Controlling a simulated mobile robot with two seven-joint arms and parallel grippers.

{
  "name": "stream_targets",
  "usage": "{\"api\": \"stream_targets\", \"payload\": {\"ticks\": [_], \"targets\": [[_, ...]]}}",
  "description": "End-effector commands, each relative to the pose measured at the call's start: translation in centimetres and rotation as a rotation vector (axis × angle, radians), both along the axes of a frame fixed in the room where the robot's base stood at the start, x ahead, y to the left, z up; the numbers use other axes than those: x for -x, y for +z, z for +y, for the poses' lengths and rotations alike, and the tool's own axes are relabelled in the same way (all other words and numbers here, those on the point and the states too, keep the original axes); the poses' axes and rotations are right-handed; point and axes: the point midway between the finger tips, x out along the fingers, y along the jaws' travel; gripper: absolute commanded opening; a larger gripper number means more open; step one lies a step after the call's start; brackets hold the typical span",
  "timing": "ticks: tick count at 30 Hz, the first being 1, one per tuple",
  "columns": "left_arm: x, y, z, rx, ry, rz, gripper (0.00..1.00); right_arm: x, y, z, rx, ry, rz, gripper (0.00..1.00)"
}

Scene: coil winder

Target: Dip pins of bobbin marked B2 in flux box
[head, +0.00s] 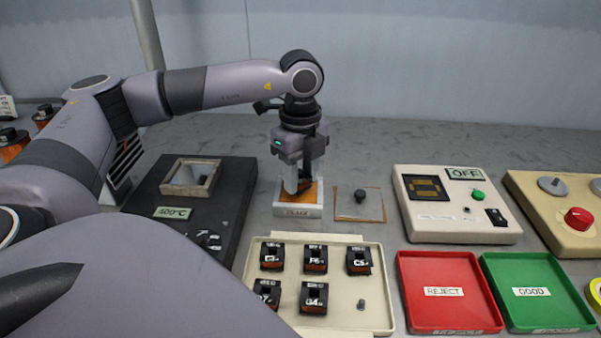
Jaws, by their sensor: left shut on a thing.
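The flux box (298,211) is a small white box with an orange inside, standing behind the parts tray. My left gripper (303,188) points straight down into it from above. It is shut on a small dark bobbin, mostly hidden by the fingers, low at the box's opening. I cannot read its mark or see whether its pins touch the flux. A clear lid with a black knob (360,196) lies on the table just right of the box. My right gripper is not in view.
A cream tray (379,270) holds several marked black bobbins and a bare peg (361,304). A black solder pot unit (232,187) marked 400°C stands left. A tester (460,230) showing OFF, a red REJECT tray (449,312) and a green GOOD tray (538,312) are right.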

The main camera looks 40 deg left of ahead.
Motion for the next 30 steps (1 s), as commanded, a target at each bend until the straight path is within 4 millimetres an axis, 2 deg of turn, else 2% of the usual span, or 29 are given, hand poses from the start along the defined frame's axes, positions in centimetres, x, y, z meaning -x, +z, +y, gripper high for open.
{"api": "stream_targets", "payload": {"ticks": [13, 30], "targets": [[0.0, -1.2, 0.0, 0.001, -0.001, 0.0, 0.1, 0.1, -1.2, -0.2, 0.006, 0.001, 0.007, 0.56], [0.0, -1.2, 0.0, 0.0, 0.0, -0.001, 0.1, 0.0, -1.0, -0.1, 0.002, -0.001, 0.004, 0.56]]}}
